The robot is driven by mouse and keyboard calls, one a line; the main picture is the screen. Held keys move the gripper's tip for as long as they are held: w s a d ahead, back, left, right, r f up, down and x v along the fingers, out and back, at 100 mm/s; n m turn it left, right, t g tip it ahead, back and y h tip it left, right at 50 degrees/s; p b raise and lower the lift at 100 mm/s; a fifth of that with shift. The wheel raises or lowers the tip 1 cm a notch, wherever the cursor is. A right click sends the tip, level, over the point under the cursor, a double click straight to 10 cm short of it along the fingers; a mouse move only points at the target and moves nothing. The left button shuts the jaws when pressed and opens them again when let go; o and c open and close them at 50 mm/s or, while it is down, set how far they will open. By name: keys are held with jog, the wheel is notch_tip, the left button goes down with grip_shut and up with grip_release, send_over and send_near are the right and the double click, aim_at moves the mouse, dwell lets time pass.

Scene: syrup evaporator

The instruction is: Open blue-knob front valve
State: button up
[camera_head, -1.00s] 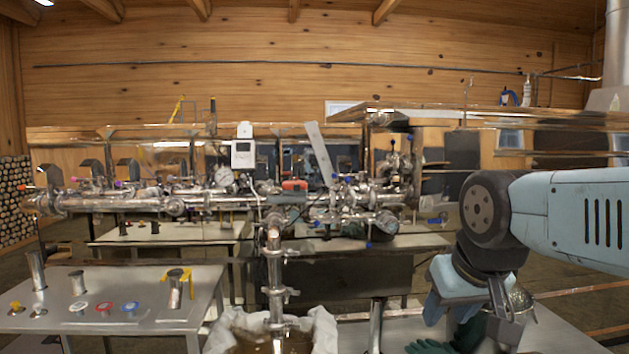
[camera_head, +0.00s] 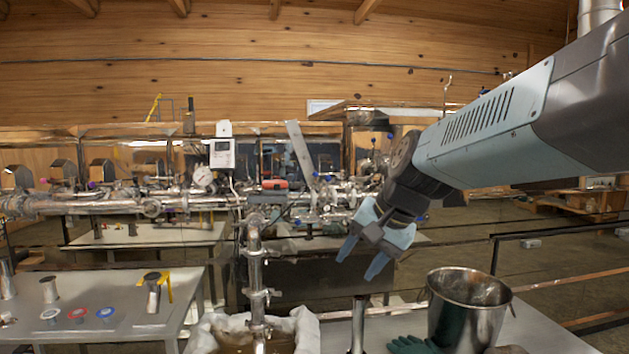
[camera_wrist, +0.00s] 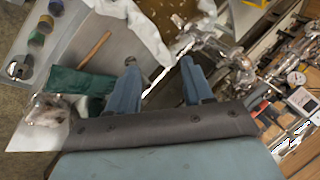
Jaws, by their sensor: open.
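My gripper (camera_head: 360,262) is open and empty in the head view, its two blue fingers pointing down and left in front of the pipework. In the wrist view my gripper (camera_wrist: 158,64) also shows open, with nothing between the fingers. The steel pipework (camera_head: 180,202) with valves runs across the middle of the head view. Small blue spots show around its right part, one blue knob (camera_head: 421,218) just right of my gripper. I cannot tell which blue knob is the front valve's, or whether my gripper hides it. No finger visibly touches a valve.
A steel pot (camera_head: 468,305) and dark green gloves (camera_head: 412,345) rest on the bench at lower right. A vertical pipe (camera_head: 256,285) goes down into a cloth-lined container (camera_head: 309,330). A left table (camera_head: 120,285) holds caps and steel cups. A railing (camera_head: 560,233) stands at right.

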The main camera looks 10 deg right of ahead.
jog(key=w+a+r+m+t+y, duration=0.1)
jog(key=w+r+m+y, duration=0.15)
jog(key=w, duration=0.45)
jog(key=w+a+r+m+y, duration=0.1)
jog(key=w+m, duration=0.3)
jog(key=w, duration=0.2)
jog(key=m+t+y, duration=0.3)
jog(key=m+t, duration=0.6)
jog(key=m, duration=0.8)
send_near(328, 180)
jog(key=x, duration=1.1)
jog(key=shift+w+d+r, duration=0.15)
jog(key=shift+w+d, duration=0.15)
jog(key=shift+d, duration=0.1)
jog(key=shift+c, duration=0.3)
grip_shut()
